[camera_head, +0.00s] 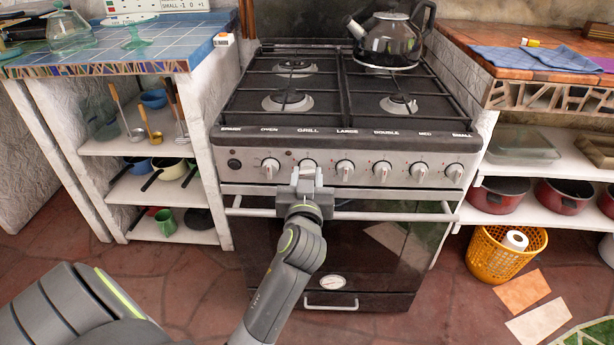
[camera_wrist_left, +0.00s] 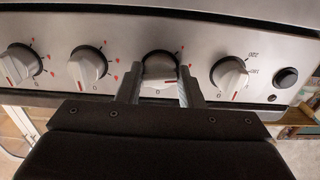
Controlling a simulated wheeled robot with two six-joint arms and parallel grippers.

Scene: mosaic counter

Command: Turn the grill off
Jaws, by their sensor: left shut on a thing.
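The stove (camera_head: 345,150) has a steel panel with a row of white knobs, labelled above. The grill knob (camera_head: 308,165) sits below the "GRILL" label, third from the left counting the black button. My left gripper (camera_head: 307,179) is in front of it, shut on the knob with one finger on each side. In the left wrist view, the grill knob (camera_wrist_left: 159,68) is between the two fingertips (camera_wrist_left: 160,90), and a red line shows near its lower edge. The fingers hide part of the knob. My right gripper is not in view.
The oven knob (camera_head: 270,166) and the large-burner knob (camera_head: 345,169) flank the gripper closely. The oven door handle (camera_head: 400,216) crosses below it. A kettle (camera_head: 390,42) stands on the back right burner. Shelves with pots flank the stove.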

